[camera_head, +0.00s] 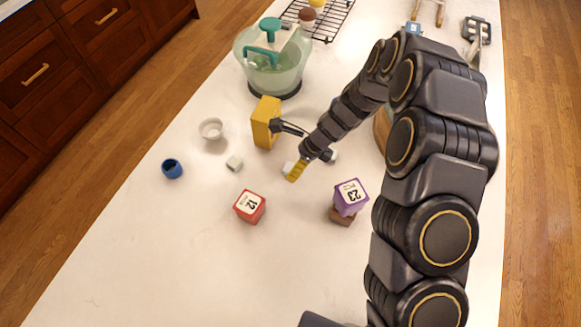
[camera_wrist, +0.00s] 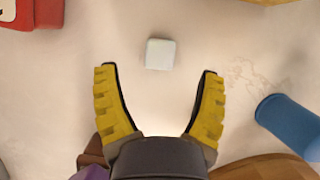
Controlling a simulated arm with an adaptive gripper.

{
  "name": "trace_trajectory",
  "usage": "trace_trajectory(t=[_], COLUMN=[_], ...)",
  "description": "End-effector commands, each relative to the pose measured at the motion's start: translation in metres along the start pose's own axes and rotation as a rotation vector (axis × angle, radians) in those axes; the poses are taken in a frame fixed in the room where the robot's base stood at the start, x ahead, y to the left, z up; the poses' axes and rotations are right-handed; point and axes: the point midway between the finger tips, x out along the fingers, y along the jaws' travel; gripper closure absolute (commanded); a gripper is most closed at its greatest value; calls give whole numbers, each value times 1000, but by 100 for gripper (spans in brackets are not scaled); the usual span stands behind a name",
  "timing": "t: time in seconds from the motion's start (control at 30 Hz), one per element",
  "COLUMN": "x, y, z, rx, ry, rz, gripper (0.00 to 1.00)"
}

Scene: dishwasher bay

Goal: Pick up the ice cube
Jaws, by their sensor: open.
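A small pale, whitish cube (camera_wrist: 160,53) lies on the counter in the wrist view, centred just beyond the fingertips of my gripper (camera_wrist: 158,72). It appears to be the white cube (camera_head: 288,168) partly hidden by a yellow finger in the head view. My gripper (camera_head: 284,153) is open and empty, above the counter, with its fingers spread to either side of the cube's line. A second small, greyish cube (camera_head: 234,163) lies farther left. I cannot tell from looks alone which cube is ice.
A red block (camera_head: 250,206), yellow block (camera_head: 266,122) and purple block (camera_head: 351,196) stand around the gripper. A white cup (camera_head: 211,129), blue cup (camera_head: 172,169) and green-lidded pitcher (camera_head: 272,65) are on the counter (camera_head: 150,250). A blue cylinder (camera_wrist: 290,125) lies right in the wrist view.

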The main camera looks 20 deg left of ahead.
Motion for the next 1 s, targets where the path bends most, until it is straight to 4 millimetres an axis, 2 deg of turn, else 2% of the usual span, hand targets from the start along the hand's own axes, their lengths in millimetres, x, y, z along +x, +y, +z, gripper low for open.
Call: trace_trajectory(t=[0.1, 0.23, 0.57, 0.67, 0.7, 1.0], x=[20, 35, 40, 40, 40, 40], y=[1, 2, 0, 0, 0, 0], z=[3, 3, 3, 3, 3, 3], rx=[-3, -1, -3, -3, -2, -2], ry=[1, 0, -1, -1, -1, -1], rz=[5, 7, 2, 2, 2, 3], gripper=[30, 30, 30, 68, 85, 88])
